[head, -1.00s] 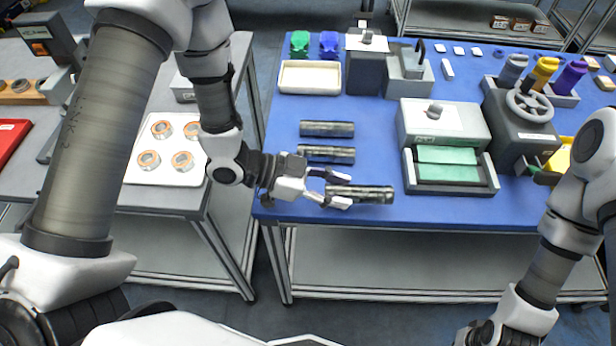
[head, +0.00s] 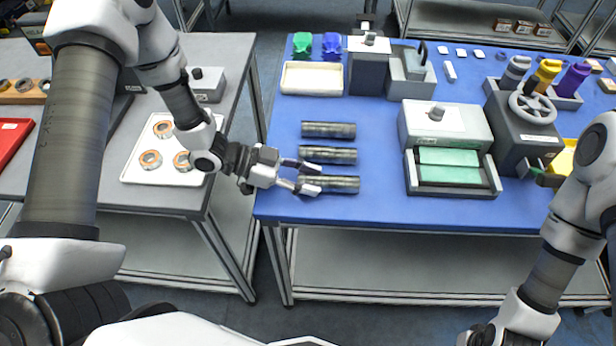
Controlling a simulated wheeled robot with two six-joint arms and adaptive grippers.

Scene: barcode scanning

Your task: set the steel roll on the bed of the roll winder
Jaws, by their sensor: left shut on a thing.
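Several-inch-long dark steel rolls lie in a column on the blue table: a far roll (head: 328,130), a middle roll (head: 328,155) and a near roll (head: 336,184). My left gripper (head: 310,177) is shut on the left end of the near roll, which lies level and parallel to the others. I cannot tell whether it touches the table. To the right stands a grey machine with a green bed (head: 450,172), empty on top. Beside it is a dark machine with a handwheel (head: 533,106). Which one is the roll winder is unclear.
Grey devices (head: 368,66) stand behind. The blue table (head: 378,135) is clear between the rolls and the green bed. A side table holds a white tray (head: 150,178) of rings.

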